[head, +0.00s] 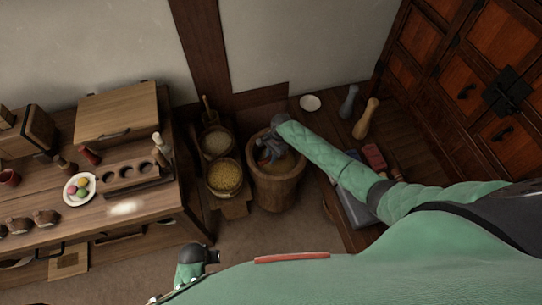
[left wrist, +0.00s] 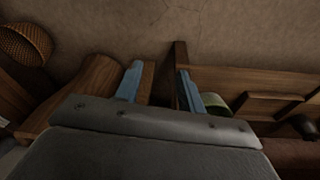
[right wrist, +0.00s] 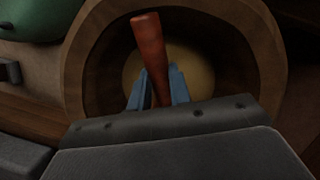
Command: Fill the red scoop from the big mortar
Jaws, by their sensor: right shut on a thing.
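The big mortar (head: 276,188) is a wooden tub standing on the floor at the middle of the head view. Its round rim (right wrist: 265,55) fills much of the right wrist view, with pale yellowish contents (right wrist: 195,52) at the bottom. My right gripper (head: 270,151) reaches down into the mortar's mouth. In the right wrist view its blue fingers (right wrist: 158,88) are shut on the red handle of the scoop (right wrist: 150,42). The scoop's bowl is hidden. My left gripper (left wrist: 158,82) has its fingers apart with nothing between them, low and away from the mortar.
Two buckets of grain, one pale (head: 216,142) and one yellow (head: 224,176), stand left of the mortar. A wooden bench (head: 150,210) with a plate (head: 78,189) is at the left. A low table with a white bowl (head: 310,103) and pestles (head: 366,118) is at the right.

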